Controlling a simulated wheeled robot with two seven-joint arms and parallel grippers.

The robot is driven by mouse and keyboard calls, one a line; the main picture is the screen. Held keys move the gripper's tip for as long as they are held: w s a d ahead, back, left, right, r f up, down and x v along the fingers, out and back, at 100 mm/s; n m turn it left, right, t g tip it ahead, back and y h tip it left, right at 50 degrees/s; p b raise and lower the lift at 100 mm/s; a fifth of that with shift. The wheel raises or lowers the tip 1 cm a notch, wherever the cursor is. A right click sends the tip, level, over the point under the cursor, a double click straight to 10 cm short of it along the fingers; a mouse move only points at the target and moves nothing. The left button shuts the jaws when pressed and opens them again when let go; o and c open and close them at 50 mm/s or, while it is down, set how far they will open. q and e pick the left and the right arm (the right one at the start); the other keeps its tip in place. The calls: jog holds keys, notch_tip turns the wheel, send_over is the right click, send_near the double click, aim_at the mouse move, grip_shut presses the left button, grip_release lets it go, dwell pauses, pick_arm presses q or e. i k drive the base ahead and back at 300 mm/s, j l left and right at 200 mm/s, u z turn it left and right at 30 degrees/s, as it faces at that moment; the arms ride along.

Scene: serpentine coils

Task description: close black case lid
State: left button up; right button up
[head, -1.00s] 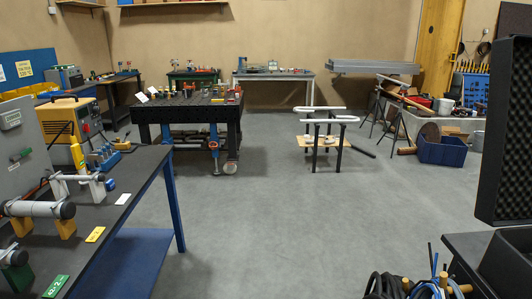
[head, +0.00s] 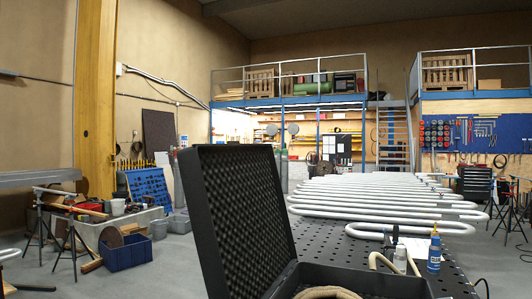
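The black case stands open in the lower middle of the head view. Its lid (head: 240,215) is raised nearly upright, tilted slightly, with dark egg-crate foam on its inner face. The case base (head: 375,283) shows only in part at the bottom edge, with a tan coiled hose or rope (head: 328,293) in it. The rest of the base is cut off by the frame. Neither of my grippers is in view.
Blue bins (head: 124,250) and trestles (head: 75,240) stand at left. Grey floor shows left of the lid.

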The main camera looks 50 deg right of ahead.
aim_at(244, 237)
jog(key=i+z, duration=0.2)
jog(key=z, duration=0.2)
jog(key=i+j+z, duration=0.2)
jog(key=z, duration=0.15)
jog(key=i+j+z, duration=0.2)
jog(key=z, duration=0.2)
jog(key=i+j+z, duration=0.1)
jog(key=j+z, duration=0.25)
jog(key=i+j+z, duration=0.3)
jog(key=k+l, duration=0.1)
